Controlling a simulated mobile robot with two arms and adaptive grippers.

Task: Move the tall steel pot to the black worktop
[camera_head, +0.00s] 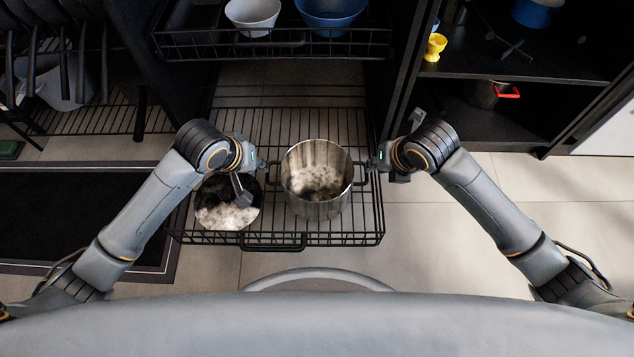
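The tall steel pot (317,188) stands upright in a pulled-out black wire drawer (372,225) in the middle of the view, with a handle on its left and right sides. My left gripper (265,166) is at the pot's left handle, and my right gripper (370,165) is at its right handle. The fingers are too small and partly hidden to tell whether they are closed on the handles. I cannot make out the black worktop for sure in this view.
A shiny dark-rimmed pan (228,213) sits in the drawer just left of the pot, under my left wrist. An upper wire rack holds a white bowl (252,14) and a blue bowl (331,12). Dark shelves (500,65) stand at the right. Tiled floor at right is clear.

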